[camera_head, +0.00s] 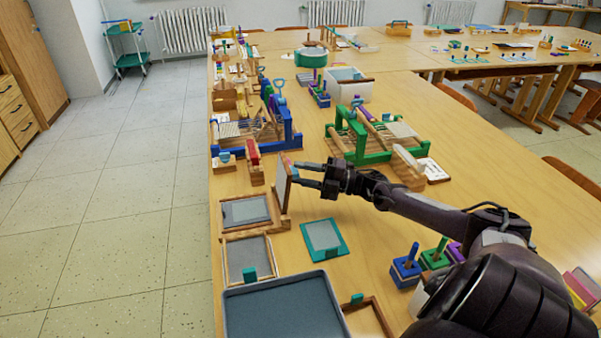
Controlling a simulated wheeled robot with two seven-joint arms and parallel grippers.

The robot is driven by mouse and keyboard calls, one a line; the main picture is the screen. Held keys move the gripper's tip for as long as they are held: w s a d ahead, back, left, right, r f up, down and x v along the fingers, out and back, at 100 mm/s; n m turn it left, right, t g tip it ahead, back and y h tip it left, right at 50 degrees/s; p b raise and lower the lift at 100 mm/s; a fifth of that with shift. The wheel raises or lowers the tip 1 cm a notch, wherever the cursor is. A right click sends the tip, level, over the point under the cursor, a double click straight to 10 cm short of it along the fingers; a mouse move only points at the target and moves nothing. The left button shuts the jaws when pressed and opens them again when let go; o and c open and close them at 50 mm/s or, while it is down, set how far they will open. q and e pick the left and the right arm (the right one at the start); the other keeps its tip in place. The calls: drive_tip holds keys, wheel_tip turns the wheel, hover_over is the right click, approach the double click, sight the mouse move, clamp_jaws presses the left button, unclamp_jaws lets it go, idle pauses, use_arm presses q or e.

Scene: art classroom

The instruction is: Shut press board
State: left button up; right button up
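The press board has a wooden-framed base with a grey panel (247,211) lying flat near the table's left edge. Its hinged lid (283,187) stands nearly upright along the base's right side, so the board is open. My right gripper (296,172) reaches in from the right. Its two dark fingers are apart, with a gap between them, and point left at the upper part of the lid's right side. The fingertips are at or very close to the lid; I cannot tell whether they touch it. My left gripper is not in view.
A teal-framed board (323,239), a wooden frame (248,259) and a grey tray (285,309) lie nearer. Blue (259,133) and green (372,139) looms stand behind. Peg blocks (406,270) stand beneath my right arm. Some bare tabletop lies right of the lid.

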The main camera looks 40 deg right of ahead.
drive_tip(key=shift+w+a+r, duration=0.1)
drive_tip(key=shift+w+a, duration=0.2)
drive_tip(key=shift+w, duration=0.05)
clamp_jaws()
idle(0.3)
